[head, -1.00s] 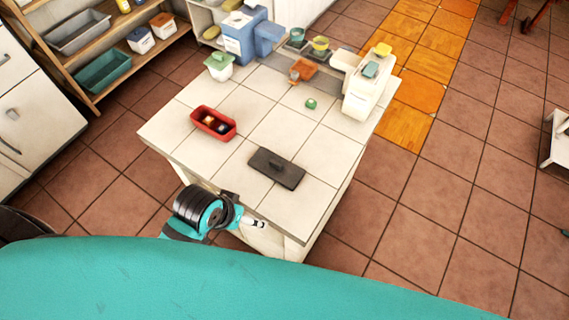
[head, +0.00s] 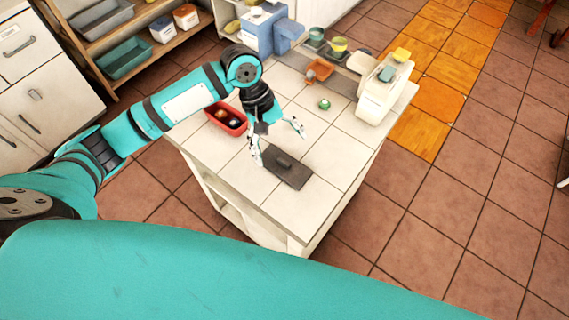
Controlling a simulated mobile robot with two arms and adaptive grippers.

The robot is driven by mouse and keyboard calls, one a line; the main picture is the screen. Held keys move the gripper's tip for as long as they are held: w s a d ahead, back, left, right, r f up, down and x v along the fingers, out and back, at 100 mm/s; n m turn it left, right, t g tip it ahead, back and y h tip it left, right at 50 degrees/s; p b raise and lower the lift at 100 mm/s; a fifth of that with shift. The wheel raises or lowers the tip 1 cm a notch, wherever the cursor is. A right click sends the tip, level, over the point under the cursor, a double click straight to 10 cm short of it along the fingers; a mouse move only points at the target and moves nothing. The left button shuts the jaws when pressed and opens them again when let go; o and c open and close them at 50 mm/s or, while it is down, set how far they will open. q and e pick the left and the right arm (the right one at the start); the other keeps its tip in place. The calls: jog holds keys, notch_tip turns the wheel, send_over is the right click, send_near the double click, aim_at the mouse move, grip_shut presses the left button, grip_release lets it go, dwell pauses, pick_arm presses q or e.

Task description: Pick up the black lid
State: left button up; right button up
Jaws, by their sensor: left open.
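The black lid (head: 290,174) is a flat dark rectangle with a raised handle. It lies on the near part of the white tiled table (head: 335,157). My left gripper (head: 277,143) is open and empty, with its fingers spread above the lid's far left side. I cannot tell exactly how high above the lid the fingertips are. My right gripper is not in the picture.
A red bin (head: 228,122) with small items sits left of my left gripper, partly hidden by my arm. Tiles right of the lid are clear.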

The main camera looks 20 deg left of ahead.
pick_arm(q)
jog(key=w+a+r+n, duration=0.4)
jog(key=a+r+n, duration=0.1)
jog(key=r, duration=0.1)
jog(key=p, duration=0.2)
send_near(284, 161)
jog(key=shift+n+g, duration=0.4)
jog(key=f, duration=0.1)
jog(key=d+f, duration=0.1)
jog(key=f, duration=0.2)
jog(key=shift+w+d+f, duration=0.25)
jog(key=shift+w+f, duration=0.05)
jog(key=shift+f, duration=0.05)
jog(key=x, duration=0.3)
jog(key=p+x, duration=0.1)
jog(key=shift+s+d+f, duration=0.25)
jog(key=shift+s+d, duration=0.1)
jog(key=shift+d+f, duration=0.1)
jog(key=shift+f, duration=0.15)
jog(key=c, duration=1.2)
